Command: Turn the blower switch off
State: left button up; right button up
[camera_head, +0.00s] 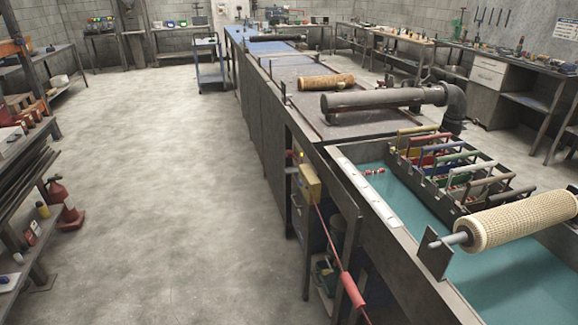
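No part labelled as a blower switch can be read. A small yellow box (310,183) is fixed to the side of the long bench, facing the aisle. A small yellow light or knob (301,155) shows just above it, near a small red part. A thin red line runs down from the box to a red grip-like piece (352,290) near the bottom edge. I cannot tell whether any of these is the switch, nor its on or off position. Neither of my grippers is in view.
The long bench (262,125) carries a grey pipe (385,98) and a mesh roll (326,82). A tank of teal liquid (400,215) holds a rack of coloured handles; a larger mesh tube (520,220) lies across it. The concrete floor (170,200) left of the bench is clear.

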aim_at(289, 154)
jog(key=i+z, duration=0.3)
jog(key=i+j+z, duration=0.2)
jog(key=z, duration=0.2)
jog(key=i+j+z, duration=0.15)
jog(key=j+z, duration=0.3)
jog(key=i+j+z, duration=0.1)
jog(key=j+z, duration=0.3)
jog(key=l, duration=0.1)
